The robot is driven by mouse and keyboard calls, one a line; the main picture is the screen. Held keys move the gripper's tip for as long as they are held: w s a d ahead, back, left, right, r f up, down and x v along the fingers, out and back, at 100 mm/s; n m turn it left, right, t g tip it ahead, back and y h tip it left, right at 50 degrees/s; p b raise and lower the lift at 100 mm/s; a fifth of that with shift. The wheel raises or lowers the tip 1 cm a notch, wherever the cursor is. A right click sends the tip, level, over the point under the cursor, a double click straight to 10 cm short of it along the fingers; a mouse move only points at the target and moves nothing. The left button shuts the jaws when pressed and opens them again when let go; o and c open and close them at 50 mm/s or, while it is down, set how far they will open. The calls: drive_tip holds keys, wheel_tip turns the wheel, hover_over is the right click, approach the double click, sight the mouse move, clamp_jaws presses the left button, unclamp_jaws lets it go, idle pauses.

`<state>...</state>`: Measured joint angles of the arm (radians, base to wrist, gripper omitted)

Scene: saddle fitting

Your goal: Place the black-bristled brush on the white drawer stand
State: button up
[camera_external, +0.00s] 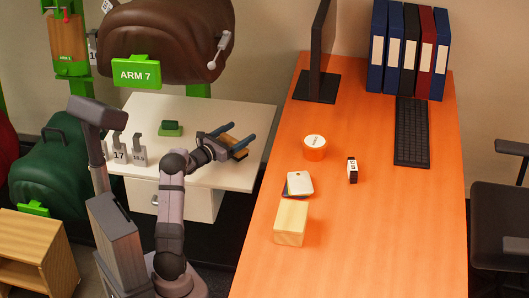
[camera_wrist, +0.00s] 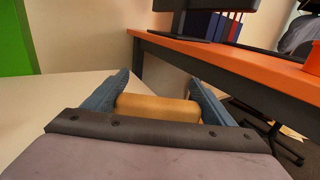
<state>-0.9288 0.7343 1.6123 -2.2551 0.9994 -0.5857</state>
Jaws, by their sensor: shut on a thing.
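The white drawer stand (camera_external: 238,112) is at left centre in the external view, with a drawer front below its top. Its pale top also shows in the wrist view (camera_wrist: 40,105). My gripper (camera_external: 238,138) is over the right part of the stand's top. It is shut on the brush (camera_external: 238,152), whose tan wooden body lies between the two blue fingers. In the wrist view the brush (camera_wrist: 157,108) spans the gap between the fingers (camera_wrist: 158,90). Its bristles are hardly visible. I cannot tell whether the brush touches the stand's top.
A green-based object (camera_external: 171,128) and small numbered tags (camera_external: 120,155) stand on the white top. A brown saddle (camera_external: 165,40) hangs behind.

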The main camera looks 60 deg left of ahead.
drive_tip(key=shift+f+b, duration=0.4)
drive_tip(key=shift+f, duration=1.3)
drive_tip(key=shift+f, duration=0.15)
drive_tip(key=o, duration=1.1)
drive_tip(key=shift+o, duration=0.2)
drive_tip(key=shift+r, duration=0.2)
drive_tip(key=p+v, duration=0.1)
drive_tip(key=v, duration=1.1)
drive_tip(key=shift+p, duration=0.3)
